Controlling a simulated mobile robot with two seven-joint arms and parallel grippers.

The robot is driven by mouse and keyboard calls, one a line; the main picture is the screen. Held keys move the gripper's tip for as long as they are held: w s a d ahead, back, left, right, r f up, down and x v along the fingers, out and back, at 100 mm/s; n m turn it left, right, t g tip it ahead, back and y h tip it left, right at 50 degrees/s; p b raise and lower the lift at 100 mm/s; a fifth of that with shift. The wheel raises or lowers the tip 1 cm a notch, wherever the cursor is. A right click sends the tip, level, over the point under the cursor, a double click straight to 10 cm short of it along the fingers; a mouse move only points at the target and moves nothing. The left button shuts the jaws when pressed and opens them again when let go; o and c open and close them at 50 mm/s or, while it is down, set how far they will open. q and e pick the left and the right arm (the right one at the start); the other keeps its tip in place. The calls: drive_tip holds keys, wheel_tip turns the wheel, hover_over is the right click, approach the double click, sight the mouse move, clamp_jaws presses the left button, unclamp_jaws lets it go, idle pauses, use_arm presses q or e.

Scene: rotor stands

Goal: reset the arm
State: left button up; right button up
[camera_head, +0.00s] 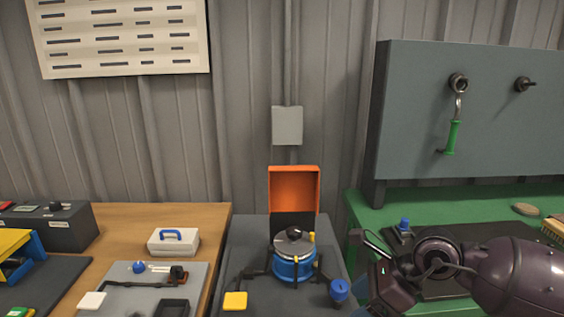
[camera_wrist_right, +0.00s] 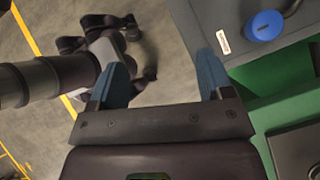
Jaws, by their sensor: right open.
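My right arm (camera_head: 510,275) comes in from the right in the head view, purple and dark, in front of the green bench. Its gripper (camera_head: 362,262) is beside the right edge of the dark middle stand, close to a blue knob (camera_head: 340,290). In the right wrist view the gripper (camera_wrist_right: 162,66) is open, its two blue-grey fingers wide apart with nothing between them. The floor shows beyond the fingers. The blue knob also shows in that view (camera_wrist_right: 263,25), to the right of the fingers. My left gripper is not seen in the head view.
The dark middle stand (camera_head: 245,255) bears a blue rotor unit (camera_head: 293,265), an orange open box (camera_head: 293,190) and a yellow pad (camera_head: 235,301). A green bench (camera_head: 355,222) with a grey panel (camera_head: 415,120) stands right, a wooden table (camera_head: 135,218) left. Air above the middle stand is clear.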

drive_tip(key=w+a+r+m+t+y, duration=0.2)
drive_tip(key=r+m+t+y, duration=0.35)
drive_tip(key=m, duration=0.25)
drive_tip(key=w+a+r+m+t+y, duration=0.35)
drive_tip(key=r+m+y, duration=0.2)
drive_tip(key=m, duration=0.35)
drive_tip(key=s+d+f+m+t+h, duration=0.25)
drive_tip(key=d+f+m+h, duration=0.45)
drive_tip(key=f+m, duration=0.45)
drive_tip(key=s+d+f+m+t+h, duration=0.1)
drive_tip(key=d+f+m+t+h, duration=0.3)
drive_tip(key=d+f+m+h, duration=0.7)
drive_tip(key=s+f+m+g, duration=0.2)
drive_tip(key=s+f+m, duration=0.3)
drive_tip(key=s, duration=0.5)
drive_tip(key=s+f+m+g, duration=0.3)
drive_tip(key=s+f+m, duration=0.1)
drive_tip(key=s+f, duration=0.5)
drive_tip(key=shift+s+d+f+m+h, duration=0.3)
drive_tip(key=shift+s+m+h, duration=0.1)
drive_tip(key=shift+s, duration=0.25)
